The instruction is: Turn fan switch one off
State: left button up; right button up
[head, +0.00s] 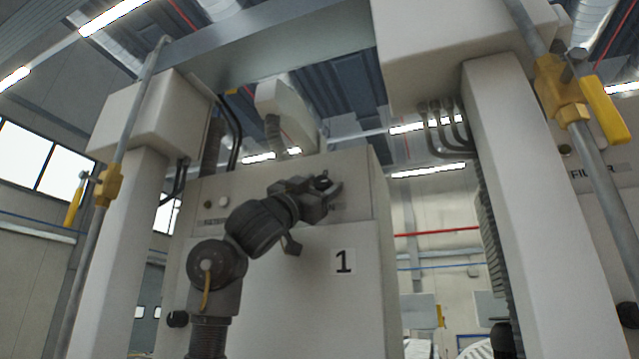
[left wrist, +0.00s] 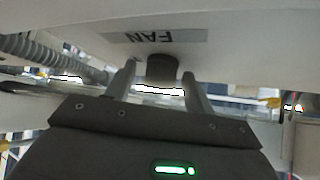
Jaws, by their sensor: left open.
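The fan switch is a dark round knob (left wrist: 162,68) under an upside-down FAN label (left wrist: 155,37) in the left wrist view. It sticks out from a pale panel. My left gripper (left wrist: 159,72) is open, with one finger on each side of the knob; I cannot tell whether either finger touches it. In the head view my left gripper (head: 328,187) is at the upper right of the pale cabinet (head: 330,300) marked 1 (head: 344,261). There the gripper covers most of the switch area. My right gripper is not in view.
A FILTER label (head: 216,221) sits at the cabinet's upper left, partly behind my arm. Pale posts stand left (head: 128,240) and right (head: 535,220) of the cabinet. Pipes with yellow valves (head: 560,90) run beside them.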

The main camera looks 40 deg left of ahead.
pick_arm(q)
jog(key=shift+s, duration=0.1)
jog(key=c, duration=1)
